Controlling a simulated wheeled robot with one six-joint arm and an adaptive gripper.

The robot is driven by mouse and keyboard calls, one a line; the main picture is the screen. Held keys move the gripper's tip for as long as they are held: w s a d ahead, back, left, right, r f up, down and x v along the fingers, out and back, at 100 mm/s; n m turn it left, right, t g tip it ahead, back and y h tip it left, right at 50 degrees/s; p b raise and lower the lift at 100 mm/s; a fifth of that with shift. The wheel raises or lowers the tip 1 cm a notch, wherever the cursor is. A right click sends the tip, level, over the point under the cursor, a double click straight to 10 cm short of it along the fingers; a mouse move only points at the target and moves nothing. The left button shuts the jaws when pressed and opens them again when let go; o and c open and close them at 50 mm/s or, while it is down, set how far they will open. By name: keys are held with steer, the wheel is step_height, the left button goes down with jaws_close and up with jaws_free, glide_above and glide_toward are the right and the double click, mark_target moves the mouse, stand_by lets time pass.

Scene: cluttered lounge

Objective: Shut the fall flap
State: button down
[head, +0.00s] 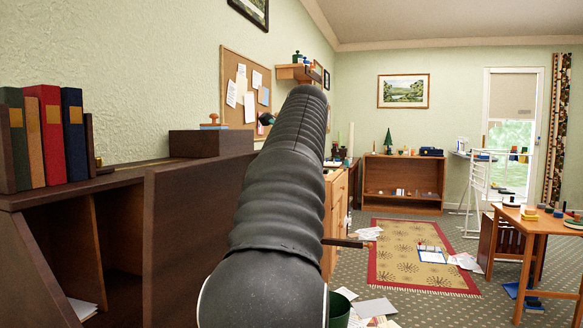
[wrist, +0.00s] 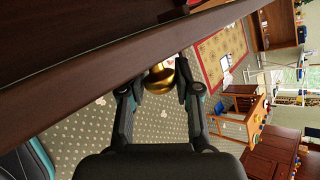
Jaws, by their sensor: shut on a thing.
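The fall flap looks to be the dark brown panel (head: 190,235) on the desk in the head view. It stands steeply beside the open compartments, and my arm covers its right part. In the wrist view a dark brown board (wrist: 110,70), likely the same flap, runs slantwise across the top. A round brass knob (wrist: 160,77) is at its edge. My gripper (wrist: 158,84) has its two fingers on either side of the knob and is shut on it. In the head view my arm hides the gripper and knob.
The desk compartment (head: 55,250) is open on the left, with papers inside. Books (head: 45,135) and a dark box (head: 210,143) stand on the desk top. A green bin (head: 340,308) and loose papers (head: 375,308) are on the floor. The rug (head: 400,255) lies beyond.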

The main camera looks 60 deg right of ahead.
steer(key=c, duration=0.9)
jaws_free()
steer(key=shift+s+r, duration=0.1)
steer(key=shift+r, duration=0.2)
steer(key=shift+o, duration=0.2)
steer(key=shift+f, duration=0.15)
steer(key=v, duration=1.2)
